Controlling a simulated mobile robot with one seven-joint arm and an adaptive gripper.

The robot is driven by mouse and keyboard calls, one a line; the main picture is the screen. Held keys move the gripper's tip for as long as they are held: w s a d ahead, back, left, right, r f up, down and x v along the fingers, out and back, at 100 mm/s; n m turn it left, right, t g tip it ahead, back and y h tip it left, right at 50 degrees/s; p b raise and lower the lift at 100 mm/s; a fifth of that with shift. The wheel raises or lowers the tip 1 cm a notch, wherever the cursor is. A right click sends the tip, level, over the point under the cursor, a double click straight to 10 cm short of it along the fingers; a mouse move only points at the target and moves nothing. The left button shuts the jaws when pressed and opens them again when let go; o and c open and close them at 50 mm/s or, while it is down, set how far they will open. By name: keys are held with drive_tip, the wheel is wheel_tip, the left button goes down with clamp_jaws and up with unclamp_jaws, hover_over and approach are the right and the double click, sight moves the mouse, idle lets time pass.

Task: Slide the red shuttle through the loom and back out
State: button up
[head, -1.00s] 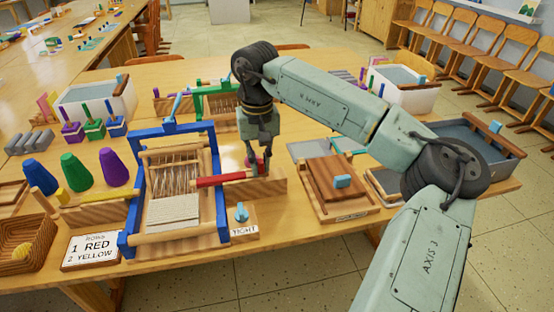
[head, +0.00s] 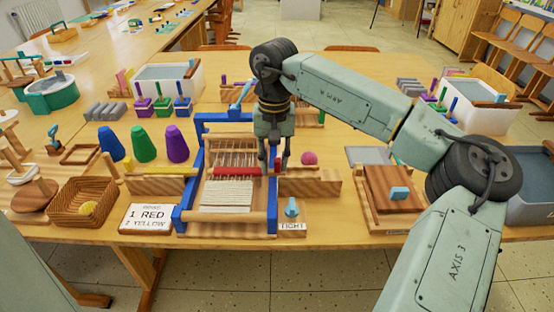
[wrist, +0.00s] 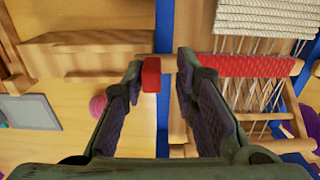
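The loom (head: 187,190) has blue uprights, wooden bars and pale threads. The red shuttle (head: 237,171) lies across its threads, between the uprights; it also shows in the wrist view (wrist: 252,66). My gripper (head: 275,166) points down at the loom's right upright, its fingers apart. In the wrist view my gripper (wrist: 160,68) has a small red block (wrist: 151,76) between the fingers, close to the left one, with a gap to the right one. I cannot tell whether this block is part of the shuttle or whether it touches the finger.
A wooden rail (head: 312,182) extends right of the loom, with a pink ball (head: 309,158) behind it. A blue knob (head: 292,207) stands at front right. A sign (head: 149,218) reads "1 RED, 2 YELLOW". Coloured cones (head: 144,145) and a basket (head: 84,216) stand left.

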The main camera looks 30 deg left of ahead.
drive_tip(key=shift+o, duration=0.4)
drive_tip(key=shift+d, duration=0.1)
drive_tip(key=shift+r, duration=0.2)
wheel_tip(320, 180, up, 12)
drive_tip(key=shift+f, duration=0.15)
